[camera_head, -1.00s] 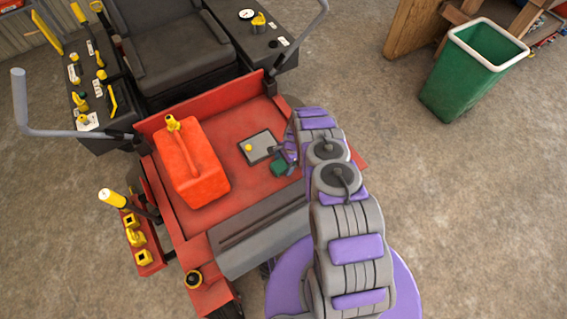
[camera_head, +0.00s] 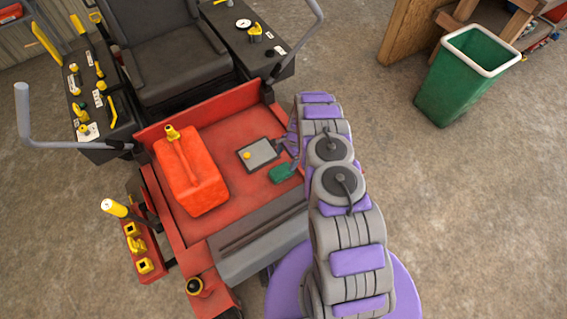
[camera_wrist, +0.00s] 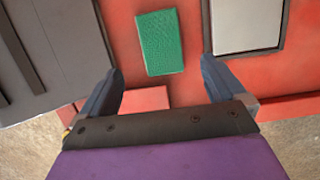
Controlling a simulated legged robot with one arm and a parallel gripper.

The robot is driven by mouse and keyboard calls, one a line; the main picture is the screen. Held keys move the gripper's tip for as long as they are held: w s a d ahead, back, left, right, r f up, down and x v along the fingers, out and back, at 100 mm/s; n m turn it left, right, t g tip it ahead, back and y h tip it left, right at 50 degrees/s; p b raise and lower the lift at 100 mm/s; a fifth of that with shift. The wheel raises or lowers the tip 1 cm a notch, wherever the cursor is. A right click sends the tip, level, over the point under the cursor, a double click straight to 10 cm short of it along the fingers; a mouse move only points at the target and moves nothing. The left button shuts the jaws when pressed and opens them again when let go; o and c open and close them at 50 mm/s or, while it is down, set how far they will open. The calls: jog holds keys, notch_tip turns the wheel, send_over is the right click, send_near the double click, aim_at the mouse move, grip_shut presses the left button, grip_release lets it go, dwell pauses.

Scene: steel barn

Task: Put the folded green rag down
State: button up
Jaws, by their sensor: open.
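The folded green rag (camera_head: 282,173) lies flat on the red floor plate of the mower, just in front of the grey pedal plate. In the wrist view the rag (camera_wrist: 160,42) is a green rectangle on the red surface, beyond and between my fingertips and apart from both. My gripper (camera_wrist: 161,82) is open and empty, its two fingers spread wide. In the head view my arm covers part of the area to the right of the rag, and the gripper is mostly hidden there.
A red fuel can (camera_head: 190,172) with a yellow cap stands left on the red floor plate (camera_head: 232,193). The grey pedal plate (camera_head: 258,154) is behind the rag. A black seat (camera_head: 180,60) and a green bin (camera_head: 462,85) stand farther back. Open concrete lies right.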

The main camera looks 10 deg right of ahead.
jog(key=s+a+r+n, duration=0.2)
jog(key=r, duration=0.9)
jog(key=s+a+r+n, duration=0.1)
jog(key=s+r+n, duration=0.1)
jog(key=r, duration=1)
jog(key=s+a+r+n, duration=0.2)
jog(key=r, duration=0.9)
jog(key=s+r+n+h, duration=0.2)
jog(key=s+r+n, duration=0.3)
jog(key=s+r, duration=1.2)
jog(key=s+d+r+n, duration=0.1)
jog(key=s, duration=0.9)
jog(key=s+d+r+n+h, duration=0.1)
jog(key=s+n, duration=0.1)
jog(key=s, duration=0.8)
jog(key=shift+r+g, duration=0.4)
jog(key=shift+o, duration=0.3)
jog(key=shift+w, duration=0.1)
